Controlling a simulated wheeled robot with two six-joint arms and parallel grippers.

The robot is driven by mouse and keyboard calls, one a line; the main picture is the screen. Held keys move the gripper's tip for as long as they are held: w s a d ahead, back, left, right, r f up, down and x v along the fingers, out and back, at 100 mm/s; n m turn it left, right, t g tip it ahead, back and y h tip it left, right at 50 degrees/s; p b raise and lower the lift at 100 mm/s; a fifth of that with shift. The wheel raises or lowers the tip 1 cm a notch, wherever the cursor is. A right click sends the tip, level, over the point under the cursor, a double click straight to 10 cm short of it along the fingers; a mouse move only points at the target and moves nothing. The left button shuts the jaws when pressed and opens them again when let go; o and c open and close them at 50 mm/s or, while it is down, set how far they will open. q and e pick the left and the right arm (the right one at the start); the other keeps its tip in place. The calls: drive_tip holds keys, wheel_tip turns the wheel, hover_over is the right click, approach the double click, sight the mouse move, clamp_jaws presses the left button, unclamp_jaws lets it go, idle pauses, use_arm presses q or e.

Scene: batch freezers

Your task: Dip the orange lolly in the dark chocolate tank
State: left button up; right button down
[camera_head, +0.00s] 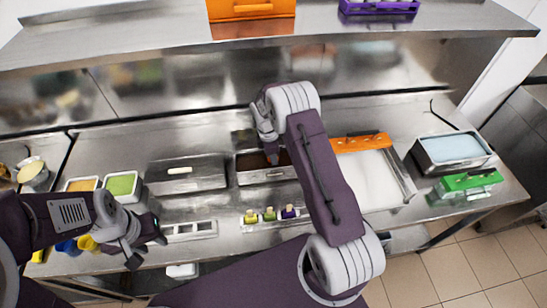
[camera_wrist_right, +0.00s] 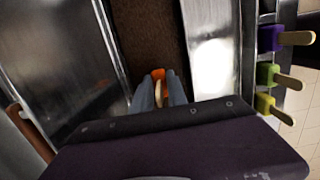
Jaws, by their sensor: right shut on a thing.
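The dark chocolate tank (camera_head: 266,178) is an open steel tank with dark brown inside, mid-counter in the head view. My right gripper (camera_head: 271,157) reaches down over it. In the right wrist view the brown surface (camera_wrist_right: 155,30) lies beyond my right gripper (camera_wrist_right: 160,88). It is shut on the stick of the orange lolly (camera_wrist_right: 158,74). Only a small orange part and the pale stick show between the fingers; I cannot tell whether the lolly touches the chocolate. My left gripper (camera_head: 147,243) is open and empty at the front left of the counter.
A lidded steel tank (camera_head: 187,176) stands left of the chocolate tank. Green and purple lollies (camera_head: 269,214) stand in front. A white slotted holder (camera_head: 190,231) is at the front edge.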

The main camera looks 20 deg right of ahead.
drive_tip(key=shift+r+p, duration=2.5)
drive_tip(key=shift+r, duration=1.05)
wheel_tip(320, 180, up, 5)
drive_tip(key=p, duration=0.4)
drive_tip(key=shift+r, duration=0.1)
